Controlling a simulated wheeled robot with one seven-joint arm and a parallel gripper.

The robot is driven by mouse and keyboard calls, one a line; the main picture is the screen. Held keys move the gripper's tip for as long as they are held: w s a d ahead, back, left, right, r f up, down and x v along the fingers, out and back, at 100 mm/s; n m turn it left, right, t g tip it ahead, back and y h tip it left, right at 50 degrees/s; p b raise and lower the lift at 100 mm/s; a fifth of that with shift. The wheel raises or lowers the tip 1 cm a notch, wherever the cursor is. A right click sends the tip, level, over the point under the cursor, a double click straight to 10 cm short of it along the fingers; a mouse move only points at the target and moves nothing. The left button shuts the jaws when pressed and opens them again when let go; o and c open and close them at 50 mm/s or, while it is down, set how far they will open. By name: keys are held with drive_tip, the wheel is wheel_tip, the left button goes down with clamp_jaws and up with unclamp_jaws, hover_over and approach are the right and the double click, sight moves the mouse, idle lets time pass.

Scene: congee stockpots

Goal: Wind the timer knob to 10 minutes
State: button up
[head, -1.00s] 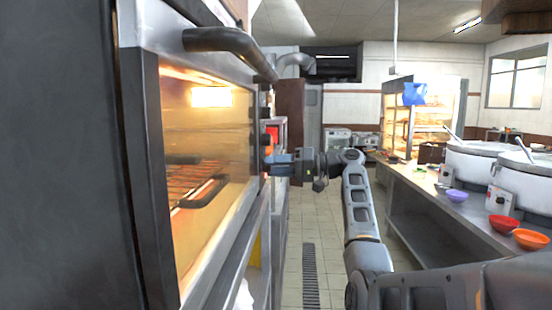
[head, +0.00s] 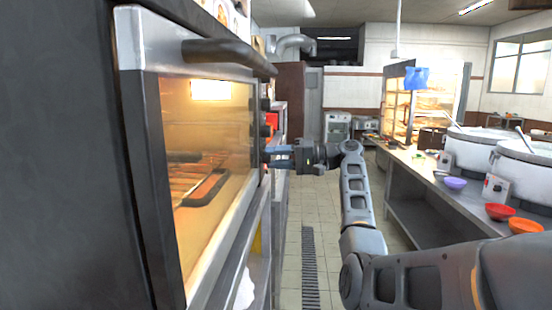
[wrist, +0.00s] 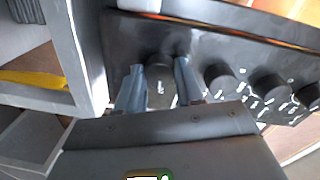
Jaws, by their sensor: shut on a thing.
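The oven (head: 215,130) fills the left of the head view, with its glass door shut and a lit inside. Its dark control panel (wrist: 120,40) carries a row of black knobs. My gripper (wrist: 158,84) is shut on the end knob (wrist: 160,68), with one blue-grey finger on each side of it. In the head view my gripper (head: 269,158) reaches the panel at the lowest knob, which the fingers mostly hide. I cannot read the knob's marks or its setting.
More knobs (wrist: 220,78) sit in a row beside the held one. A long oven handle (head: 228,52) sticks out above. A counter (head: 415,180) with stockpots (head: 475,150) and bowls (head: 455,183) stands at the right. The tiled aisle (head: 325,220) between is clear.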

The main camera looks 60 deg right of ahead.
drive_tip(key=o, duration=1)
drive_tip(key=shift+o, duration=0.2)
drive_tip(key=shift+d, duration=0.1)
drive_tip(key=b+v, duration=0.2)
drive_tip(key=v, duration=0.5)
drive_tip(key=shift+s, duration=0.35)
drive_tip(key=shift+d, duration=0.15)
